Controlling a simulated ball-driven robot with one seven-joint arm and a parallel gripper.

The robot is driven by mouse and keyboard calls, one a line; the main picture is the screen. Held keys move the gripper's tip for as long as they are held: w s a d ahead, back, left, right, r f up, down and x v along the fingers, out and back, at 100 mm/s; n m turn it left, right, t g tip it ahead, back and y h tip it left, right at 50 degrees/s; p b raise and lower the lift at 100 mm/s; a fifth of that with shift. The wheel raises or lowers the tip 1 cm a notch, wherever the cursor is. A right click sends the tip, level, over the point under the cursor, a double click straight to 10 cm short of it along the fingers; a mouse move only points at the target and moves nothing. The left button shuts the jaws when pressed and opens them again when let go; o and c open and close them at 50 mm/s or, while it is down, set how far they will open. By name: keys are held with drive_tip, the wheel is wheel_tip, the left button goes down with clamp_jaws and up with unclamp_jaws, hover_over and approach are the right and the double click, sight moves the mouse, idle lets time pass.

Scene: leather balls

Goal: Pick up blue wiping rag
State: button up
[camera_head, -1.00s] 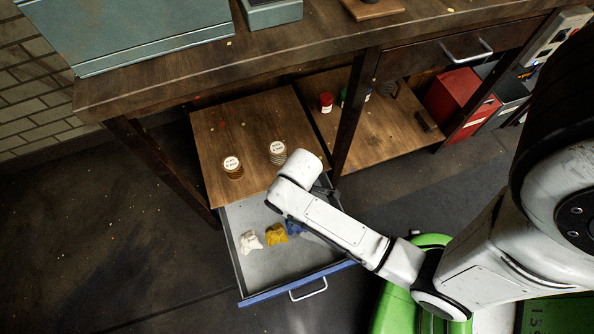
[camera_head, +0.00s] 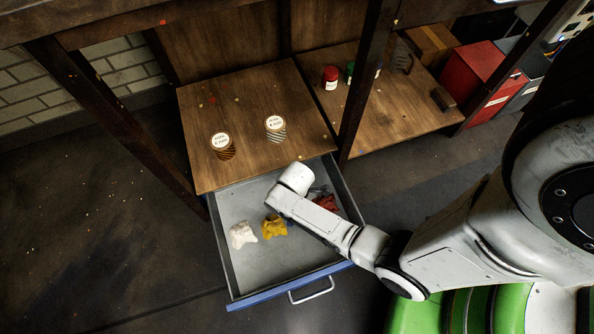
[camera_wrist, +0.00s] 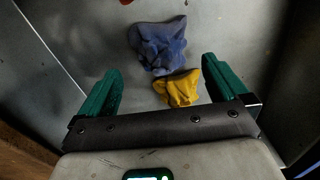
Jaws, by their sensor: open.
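The blue rag (camera_wrist: 158,45) lies crumpled on the drawer floor in the wrist view, with the yellow rag (camera_wrist: 178,88) close below it. My gripper (camera_wrist: 161,65) is open and empty, its green fingers spread to either side. The blue rag appears between and beyond the fingertips; the height gap cannot be told. In the head view my arm hides the blue rag. The yellow rag is also there (camera_head: 274,228), left of my arm.
The open drawer (camera_head: 262,294) has grey side walls and a blue front. It also holds a white rag (camera_head: 243,235) and a red rag (camera_head: 325,202). Two labelled jars, one brown-striped (camera_head: 222,147) and one grey-striped (camera_head: 276,129), stand on the wooden shelf (camera_head: 240,115) behind.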

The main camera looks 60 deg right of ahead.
drive_tip(key=shift+f+b, duration=2.15)
drive_tip(key=shift+f, duration=1)
drive_tip(key=shift+s+r, duration=0.1)
drive_tip(key=c, duration=1.1)
